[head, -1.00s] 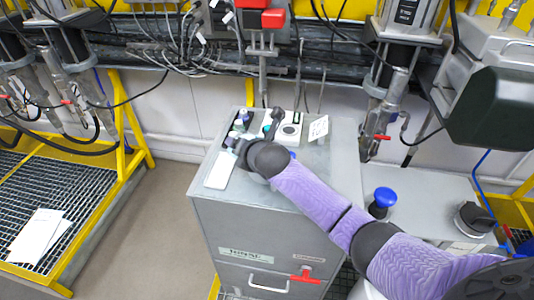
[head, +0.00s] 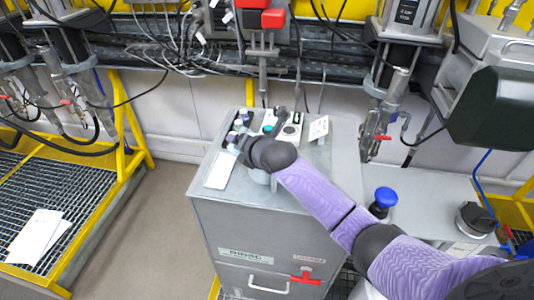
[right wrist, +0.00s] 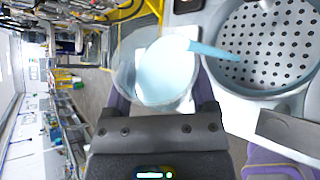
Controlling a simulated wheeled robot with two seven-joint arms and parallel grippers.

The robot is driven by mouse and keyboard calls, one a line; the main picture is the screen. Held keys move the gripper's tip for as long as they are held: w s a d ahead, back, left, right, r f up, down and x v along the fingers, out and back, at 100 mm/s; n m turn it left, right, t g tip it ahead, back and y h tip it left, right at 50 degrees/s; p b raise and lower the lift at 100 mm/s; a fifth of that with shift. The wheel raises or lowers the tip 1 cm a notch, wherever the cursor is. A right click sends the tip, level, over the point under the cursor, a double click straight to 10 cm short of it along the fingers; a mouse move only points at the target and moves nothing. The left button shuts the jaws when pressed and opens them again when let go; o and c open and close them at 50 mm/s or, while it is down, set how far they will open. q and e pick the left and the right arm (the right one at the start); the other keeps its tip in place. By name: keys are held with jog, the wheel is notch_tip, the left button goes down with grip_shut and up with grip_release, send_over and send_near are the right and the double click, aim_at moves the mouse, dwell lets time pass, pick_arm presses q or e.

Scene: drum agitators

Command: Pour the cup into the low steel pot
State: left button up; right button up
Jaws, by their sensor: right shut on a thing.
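In the right wrist view, a clear cup (right wrist: 128,75) sits between the fingers of my right gripper (right wrist: 158,100), which is shut on it. The cup is tilted. Pale blue liquid (right wrist: 165,72) fills much of it, and a stream (right wrist: 215,51) runs off its lip to the right, over the low steel pot (right wrist: 222,78). The pot is round, with a perforated plate inside. In the head view, my right gripper (head: 240,147) is above the grey cabinet top, and my wrist hides most of the cup and pot. My left gripper is not in view.
The grey cabinet (head: 250,222) also bears small bottles (head: 236,128), a white sheet (head: 221,171), a white device with a dial (head: 290,130) and a small sign (head: 318,128). A blue knob (head: 384,197) stands on the right. Pipes and cables run along the back.

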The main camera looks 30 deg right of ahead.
jog(key=shift+r+m+y+b, duration=0.35)
jog(key=shift+m+y+b, duration=0.15)
jog(key=shift+y, duration=0.2)
dwell(0.9)
jog(key=shift+f+m+y+b, duration=0.4)
jog(key=shift+m+y+b, duration=0.15)
jog(key=shift+b, duration=0.4)
dwell(0.5)
jog(key=shift+d+r+m+y, duration=0.15)
jog(key=shift+r+m+y, duration=0.15)
jog(key=shift+m+y, duration=0.2)
dwell(0.9)
jog(key=shift+d+f+b, duration=0.15)
jog(key=shift+b, duration=0.35)
jog(key=shift+m, duration=0.25)
jog(key=shift+d+b, duration=0.1)
jog(key=shift+b, duration=0.25)
